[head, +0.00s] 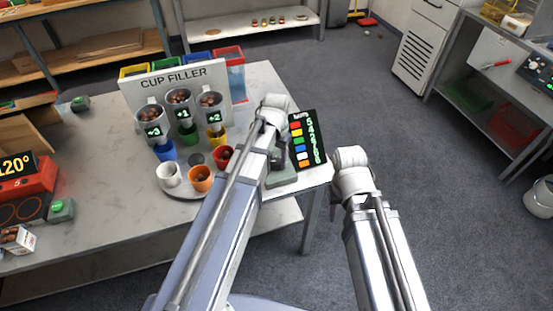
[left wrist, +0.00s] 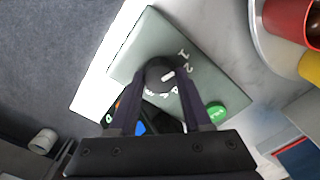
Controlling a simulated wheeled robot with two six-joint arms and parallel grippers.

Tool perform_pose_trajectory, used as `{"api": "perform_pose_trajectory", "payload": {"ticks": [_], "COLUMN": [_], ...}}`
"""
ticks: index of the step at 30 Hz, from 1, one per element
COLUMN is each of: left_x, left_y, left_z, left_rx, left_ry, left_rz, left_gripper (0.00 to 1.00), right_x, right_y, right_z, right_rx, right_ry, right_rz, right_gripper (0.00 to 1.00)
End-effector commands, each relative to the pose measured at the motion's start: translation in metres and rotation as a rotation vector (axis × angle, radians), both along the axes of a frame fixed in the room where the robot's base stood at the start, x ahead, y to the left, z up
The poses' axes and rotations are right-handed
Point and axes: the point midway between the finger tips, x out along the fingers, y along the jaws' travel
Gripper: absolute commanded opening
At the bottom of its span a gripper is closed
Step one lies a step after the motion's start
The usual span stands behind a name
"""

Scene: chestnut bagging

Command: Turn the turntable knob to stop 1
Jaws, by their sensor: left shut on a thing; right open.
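The turntable knob (left wrist: 160,72) is a dark round knob on a grey-green control box (left wrist: 140,45). A white mark on it points roughly toward the printed 2; the 1 is printed just above that. My left gripper (left wrist: 158,92) is shut on the knob, a dark finger on each side. In the head view the box (head: 284,178) stands at the table's right edge, and my left arm hides the knob. The round turntable (head: 184,193) carries several cups, including a white cup (head: 169,175), an orange cup (head: 201,179) and a red cup (head: 223,156). My right gripper is not visible.
The cup filler (head: 175,82) with chestnut hoppers stands behind the turntable. A black display board (head: 307,138) with coloured squares is beside the control box. A green button (left wrist: 216,112) is on the box. A red hot plate (head: 30,190) is at the far left.

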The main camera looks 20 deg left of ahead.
Motion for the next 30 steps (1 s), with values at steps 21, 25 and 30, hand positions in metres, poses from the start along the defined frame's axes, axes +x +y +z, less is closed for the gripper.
{"api": "perform_pose_trajectory", "payload": {"ticks": [21, 25, 30], "left_x": [-0.0002, -0.0002, -0.0001], "left_y": [-0.0001, -0.0001, 0.0000], "left_z": [-0.0001, 0.0000, 0.0000], "left_rx": [0.000, 0.000, 0.000], "left_ry": [0.000, 0.000, 0.000], "left_rz": [0.025, 0.024, 0.024], "left_gripper": [0.68, 0.79, 0.79], "right_x": [0.0000, 0.0000, 0.0000], "right_y": [0.0000, 0.0000, 0.0000], "right_z": [-0.0001, 0.0000, 0.0000], "right_rx": [0.000, 0.000, 0.000], "right_ry": [0.000, 0.000, 0.000], "right_rz": [0.000, 0.000, 0.000], "right_gripper": [0.50, 0.50, 0.50]}}
